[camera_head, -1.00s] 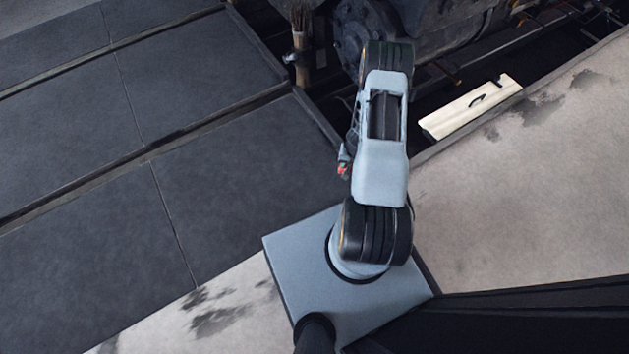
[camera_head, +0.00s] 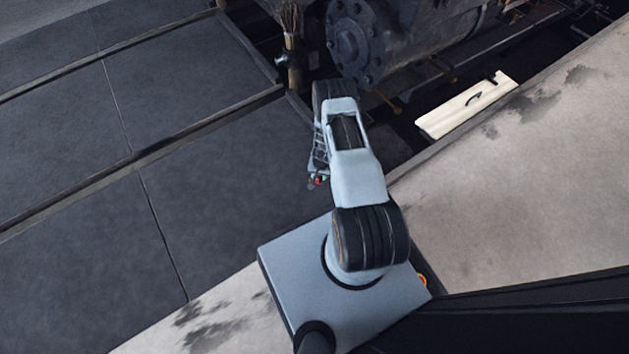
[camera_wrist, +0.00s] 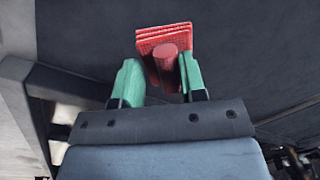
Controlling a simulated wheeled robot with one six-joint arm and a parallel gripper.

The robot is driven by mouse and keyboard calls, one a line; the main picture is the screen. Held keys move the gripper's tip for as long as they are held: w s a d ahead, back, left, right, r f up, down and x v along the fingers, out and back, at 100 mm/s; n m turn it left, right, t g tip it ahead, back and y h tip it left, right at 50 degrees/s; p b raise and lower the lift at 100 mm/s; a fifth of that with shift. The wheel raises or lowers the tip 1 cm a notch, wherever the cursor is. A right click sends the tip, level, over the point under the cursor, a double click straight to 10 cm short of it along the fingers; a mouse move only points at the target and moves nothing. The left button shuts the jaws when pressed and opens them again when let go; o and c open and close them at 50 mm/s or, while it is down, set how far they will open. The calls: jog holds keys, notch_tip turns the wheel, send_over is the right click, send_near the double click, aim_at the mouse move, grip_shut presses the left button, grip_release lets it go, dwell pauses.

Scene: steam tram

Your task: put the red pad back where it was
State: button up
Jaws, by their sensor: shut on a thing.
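In the wrist view, the red pad (camera_wrist: 165,35) is a ridged red block with a round red knob on its near side. My gripper (camera_wrist: 160,75), with green fingertips, is shut on the pad at the knob. The pad is held in front of the dark panels. In the head view, my gripper (camera_head: 317,181) is mostly hidden beside my arm, with a small bit of red showing at its tip. No place that the pad came from can be made out.
Dark floor panels (camera_head: 70,240) with raised strips lie to the left. A bundle of twigs on a post (camera_head: 292,45) stands at the top. Heavy metal machinery (camera_head: 365,45) is behind my arm. A cream board with a handle (camera_head: 467,104) lies to the right, beside pale stained paving (camera_head: 520,200).

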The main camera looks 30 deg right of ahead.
jog(key=shift+w+a+f+b, duration=0.3)
jog(key=shift+w+a+f, duration=0.05)
jog(key=shift+f, duration=0.25)
jog(key=shift+w+a+f+b, duration=0.3)
jog(key=shift+f, duration=0.3)
notch_tip(320, 180, down, 3)
jog(key=shift+f+b, duration=0.1)
jog(key=shift+b, duration=0.7)
jog(key=shift+w, duration=0.1)
jog(key=o, duration=1)
